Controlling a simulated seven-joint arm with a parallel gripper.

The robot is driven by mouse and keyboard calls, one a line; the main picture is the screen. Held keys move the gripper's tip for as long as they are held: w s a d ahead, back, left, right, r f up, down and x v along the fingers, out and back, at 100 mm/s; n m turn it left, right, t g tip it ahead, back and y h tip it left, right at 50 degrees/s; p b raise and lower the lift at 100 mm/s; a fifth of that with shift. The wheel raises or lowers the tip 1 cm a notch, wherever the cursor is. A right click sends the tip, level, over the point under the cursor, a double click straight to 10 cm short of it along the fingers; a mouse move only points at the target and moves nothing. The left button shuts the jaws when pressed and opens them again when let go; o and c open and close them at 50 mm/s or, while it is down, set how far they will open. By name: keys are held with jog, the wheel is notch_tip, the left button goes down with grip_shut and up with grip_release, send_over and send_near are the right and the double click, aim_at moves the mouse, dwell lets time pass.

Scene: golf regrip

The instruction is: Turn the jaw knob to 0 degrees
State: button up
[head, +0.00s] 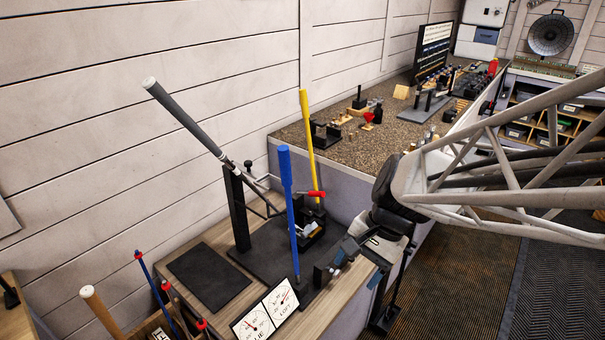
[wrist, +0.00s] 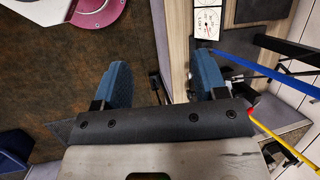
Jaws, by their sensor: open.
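My gripper (head: 356,266) is open and empty, just right of the bench fixture and by the bench edge in the head view. In the wrist view the gripper (wrist: 161,70) shows its two blue fingers wide apart. A small black block-like part (head: 322,275) sticks out at the fixture's front right, close to my fingers but apparently not held; I cannot tell whether it is the jaw knob. The knob's angle cannot be read.
A blue upright bar (head: 289,205) and a yellow bar (head: 307,140) rise from the fixture. A club with a dark grip (head: 185,120) leans up left. Two dial gauges (head: 265,312) stand at the front. A gravel-topped bench (head: 400,125) lies behind. A dark mat (head: 209,277) is left.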

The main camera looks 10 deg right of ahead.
jog(key=w+a+f+m+y, duration=0.2)
jog(key=w+f+m+y, duration=0.3)
jog(key=w+f+m, duration=0.35)
jog(key=m+t+y, duration=0.3)
jog(key=m+t, duration=1.1)
jog(key=m, duration=1.5)
send_near(339, 276)
jog(key=x, duration=0.3)
jog(key=shift+r+n, duration=0.2)
jog(key=shift+n, duration=0.05)
jog(key=shift+w, duration=0.1)
jog(key=shift+x, duration=3.8)
jog(key=shift+a, duration=0.1)
